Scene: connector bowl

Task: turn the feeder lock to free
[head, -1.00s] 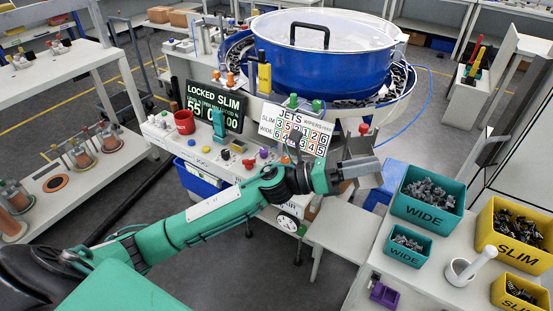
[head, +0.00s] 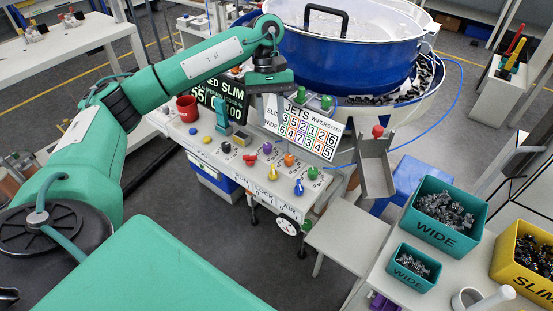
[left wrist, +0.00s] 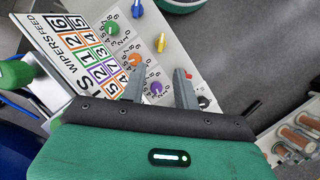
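The control panel (head: 262,165) below the feeder bowl has "RUN", "LOCK" and "AIR" labels on its front edge. The yellow knob (head: 271,172) stands above the "LOCK" label and shows in the left wrist view (left wrist: 161,42). The red knob (head: 249,160) is on its left and the blue knob (head: 298,187) on its right. The display (head: 232,98) is partly hidden by my arm; "SLIM" is readable. My left gripper (head: 268,102) is above the panel's back, apart from the knobs. In the wrist view its fingers (left wrist: 159,90) are apart and empty, with the purple knob (left wrist: 157,88) seen between them.
The "JETS" board (head: 303,130) stands behind the knobs, close to my gripper. The blue feeder bowl (head: 340,60) is behind it. A red mug (head: 187,108) stands on the panel's left. Teal "WIDE" bins (head: 440,235) are at right.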

